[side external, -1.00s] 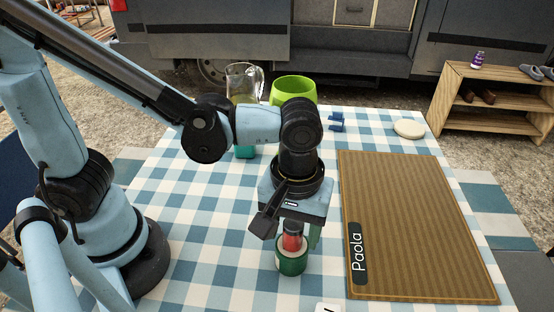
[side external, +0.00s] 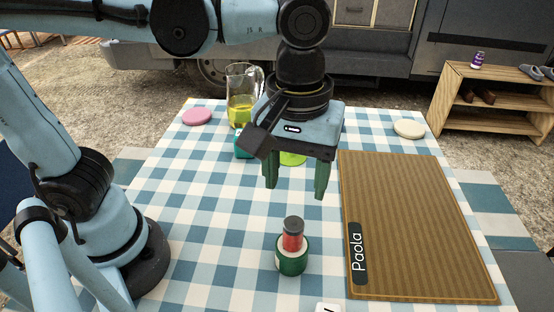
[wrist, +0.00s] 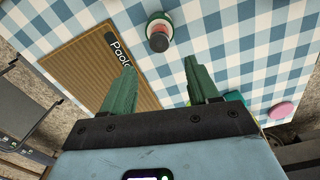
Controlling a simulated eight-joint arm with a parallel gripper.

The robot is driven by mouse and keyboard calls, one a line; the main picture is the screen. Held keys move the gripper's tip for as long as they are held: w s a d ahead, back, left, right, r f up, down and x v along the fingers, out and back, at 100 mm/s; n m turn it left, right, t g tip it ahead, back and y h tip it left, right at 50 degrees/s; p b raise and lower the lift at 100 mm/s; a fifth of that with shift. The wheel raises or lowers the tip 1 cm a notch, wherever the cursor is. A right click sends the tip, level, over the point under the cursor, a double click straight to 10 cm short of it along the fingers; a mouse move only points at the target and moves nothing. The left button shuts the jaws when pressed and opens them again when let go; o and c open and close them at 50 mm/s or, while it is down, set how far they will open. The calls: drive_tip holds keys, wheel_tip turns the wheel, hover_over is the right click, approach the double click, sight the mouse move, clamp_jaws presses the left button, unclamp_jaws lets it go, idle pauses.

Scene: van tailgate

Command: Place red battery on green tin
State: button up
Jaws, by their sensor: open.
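The red battery (side external: 293,239), with a dark grey top, stands upright on the green tin (side external: 291,264) near the front of the table. Both also show in the wrist view, where the battery (wrist: 159,42) is seen end-on over the tin (wrist: 160,22). My gripper (side external: 296,190) is open and empty, above and behind the battery and clear of it. Its two green fingers (wrist: 160,78) are spread apart in the wrist view.
A brown mat (side external: 415,225) labelled Paola lies to the right. Behind stand a glass jug (side external: 242,95) of yellow liquid, a teal object (side external: 242,147), a pink disc (side external: 197,117) and a cream disc (side external: 409,128). A green object is mostly hidden behind my gripper.

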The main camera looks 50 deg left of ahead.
drive_tip(key=w+a+f+m+t, duration=0.2)
drive_tip(key=a+m+t, duration=0.1)
drive_tip(key=a, duration=0.6)
drive_tip(key=w+a+f+m+t, duration=0.2)
drive_tip(key=a+m+t, duration=0.1)
drive_tip(key=a, duration=0.6)
drive_tip(key=shift+w+f+m+t, duration=0.3)
drive_tip(key=shift+w+f+t, duration=0.05)
drive_tip(key=shift+t, duration=0.15)
